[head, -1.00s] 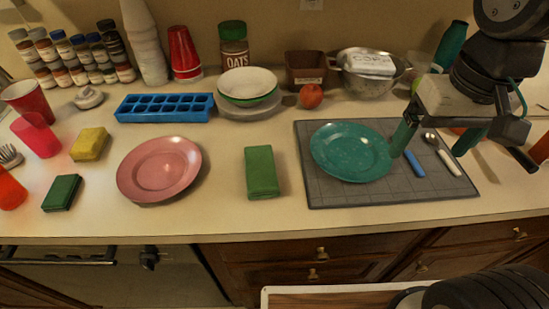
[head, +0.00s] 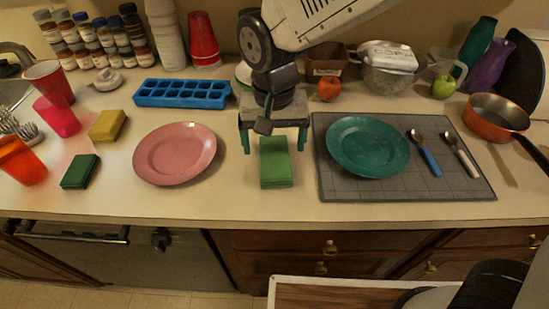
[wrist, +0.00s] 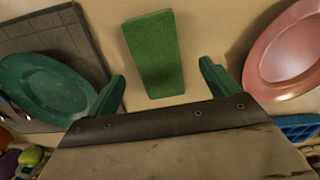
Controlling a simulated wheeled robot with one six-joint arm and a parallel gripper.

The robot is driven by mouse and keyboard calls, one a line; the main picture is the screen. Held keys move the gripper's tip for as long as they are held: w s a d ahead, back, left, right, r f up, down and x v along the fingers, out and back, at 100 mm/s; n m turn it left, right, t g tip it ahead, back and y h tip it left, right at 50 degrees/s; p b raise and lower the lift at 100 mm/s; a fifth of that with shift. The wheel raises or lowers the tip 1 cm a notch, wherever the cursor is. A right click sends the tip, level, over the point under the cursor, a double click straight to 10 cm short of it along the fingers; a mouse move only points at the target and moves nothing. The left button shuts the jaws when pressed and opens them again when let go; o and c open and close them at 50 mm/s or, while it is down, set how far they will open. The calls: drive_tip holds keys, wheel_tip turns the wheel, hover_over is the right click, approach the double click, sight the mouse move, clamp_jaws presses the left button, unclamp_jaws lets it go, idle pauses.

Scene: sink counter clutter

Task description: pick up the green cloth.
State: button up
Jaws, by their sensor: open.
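The green cloth (head: 275,164) lies flat and folded on the counter, between the pink plate (head: 175,153) and the grey mat (head: 335,191). My gripper (head: 274,146) is open and empty, its green-tipped fingers apart, over the cloth's far end in the head view. In the wrist view the whole cloth (wrist: 154,53) shows ahead of my gripper (wrist: 163,80), lined up roughly between the two fingertips. No contact with the cloth is visible.
A teal plate (head: 368,147) and two spoons (head: 425,152) lie on the mat. A blue ice tray (head: 182,93) and a red apple (head: 328,88) are behind. A dark green sponge (head: 80,171) is at left. The counter in front of the cloth is clear.

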sight(275, 155)
wheel_tip(275, 155, down, 4)
drive_tip(key=shift+d+f, duration=0.1)
drive_tip(key=shift+f, duration=0.15)
drive_tip(key=c, duration=1.1)
drive_tip(key=shift+o, duration=0.2)
drive_tip(key=shift+r, duration=0.1)
drive_tip(key=shift+w+r, duration=0.1)
drive_tip(key=shift+r, duration=0.45)
drive_tip(key=shift+s+d+r, duration=0.15)
drive_tip(key=shift+s+r, duration=0.15)
drive_tip(key=shift+r, duration=0.35)
drive_tip(key=shift+s+d+r, duration=0.15)
drive_tip(key=shift+s+r, duration=0.1)
drive_tip(key=shift+r, duration=0.35)
drive_tip(key=s+d+r, duration=0.1)
drive_tip(key=s+d, duration=0.7)
drive_tip(key=s, duration=0.4)
drive_tip(key=shift+s+r, duration=0.15)
drive_tip(key=shift+s, duration=0.15)
drive_tip(key=shift+a, duration=0.1)
